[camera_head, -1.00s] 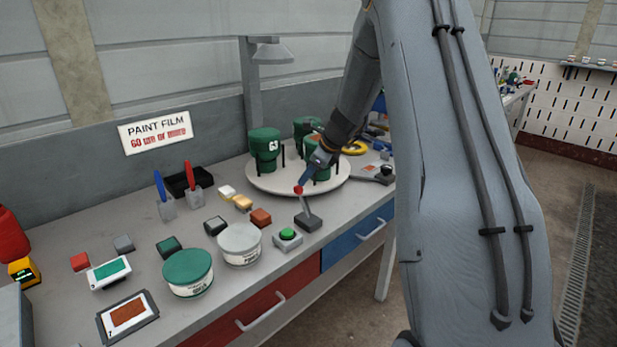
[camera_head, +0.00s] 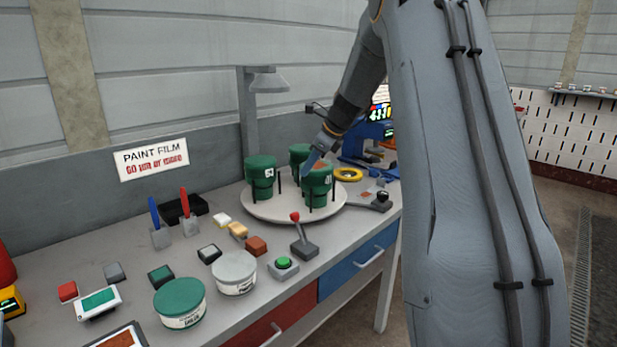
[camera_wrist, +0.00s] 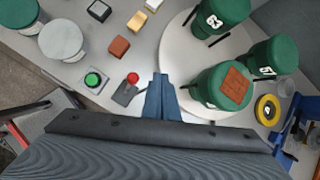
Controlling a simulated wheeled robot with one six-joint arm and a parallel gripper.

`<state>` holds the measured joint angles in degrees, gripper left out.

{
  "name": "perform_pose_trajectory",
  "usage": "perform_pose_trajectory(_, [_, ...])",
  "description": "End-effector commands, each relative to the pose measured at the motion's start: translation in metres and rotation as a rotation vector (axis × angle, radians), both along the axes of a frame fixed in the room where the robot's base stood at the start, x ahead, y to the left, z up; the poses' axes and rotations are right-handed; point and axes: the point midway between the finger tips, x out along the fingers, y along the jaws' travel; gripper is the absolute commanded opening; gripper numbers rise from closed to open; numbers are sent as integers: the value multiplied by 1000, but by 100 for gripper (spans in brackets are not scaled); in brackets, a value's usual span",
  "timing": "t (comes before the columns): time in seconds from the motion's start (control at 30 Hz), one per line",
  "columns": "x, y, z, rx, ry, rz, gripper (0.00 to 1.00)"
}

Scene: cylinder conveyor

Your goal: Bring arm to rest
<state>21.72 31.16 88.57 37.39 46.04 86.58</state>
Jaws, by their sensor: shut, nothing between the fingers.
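My gripper (camera_head: 312,160) is shut and empty, raised above the workbench close to the front green cylinder. In the wrist view my gripper (camera_wrist: 161,82) shows its closed blue fingers between the red-knobbed lever and the turntable. The lever (camera_head: 303,238) stands on a dark base at the bench's front edge, with nothing holding it; it also shows in the wrist view (camera_wrist: 127,85). The round white turntable (camera_head: 262,208) carries green cylinders: a left one (camera_head: 261,180), a rear one (camera_head: 299,155) and a front one (camera_head: 317,188). The front one has a reddish-brown patch on top in the wrist view (camera_wrist: 237,85).
A green button (camera_head: 283,263), a white-lidded tub (camera_head: 235,270) and a green-lidded tub (camera_head: 180,300) stand on the bench's front part. Several small colored blocks lie behind them. A lamp post (camera_head: 248,125) rises behind the turntable. A yellow ring (camera_head: 348,174) lies at its right.

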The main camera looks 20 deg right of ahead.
Motion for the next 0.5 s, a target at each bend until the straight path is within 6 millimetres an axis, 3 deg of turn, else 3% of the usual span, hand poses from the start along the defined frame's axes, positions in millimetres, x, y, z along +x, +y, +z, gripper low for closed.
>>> perform_pose_trajectory(0.5, [-6, 6, -4, -23, 2, 35, 0])
